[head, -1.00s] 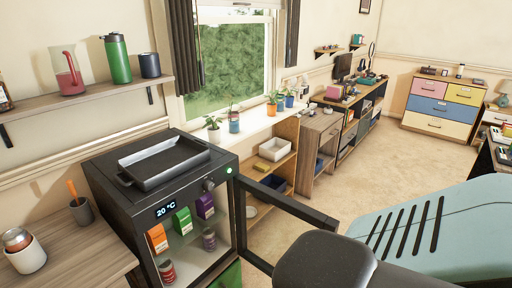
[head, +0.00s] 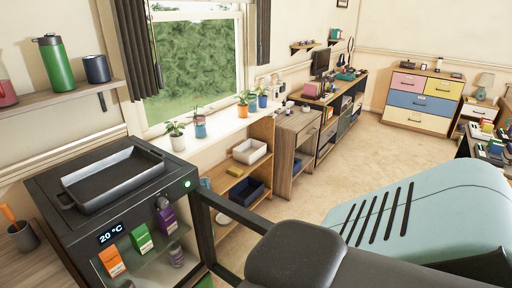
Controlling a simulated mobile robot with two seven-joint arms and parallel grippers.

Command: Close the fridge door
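A small black fridge (head: 85,222) stands at the lower left, with a "20 °C" display on its front and a tray on top. Its front is open and shows cartons and a can inside. The dark-framed fridge door (head: 238,211) stands open, swung out to the right from the fridge's right side. My arm, with dark and pale teal links, covers the lower right and hides part of the door. Neither gripper is in view, so I cannot see whether one touches the door.
A black tray (head: 112,180) lies on the fridge. Right of it is a wooden shelf unit (head: 262,140) with bins. A wooden counter (head: 40,272) with a dark cup (head: 24,236) is at the left. Open carpet (head: 345,160) lies beyond my arm.

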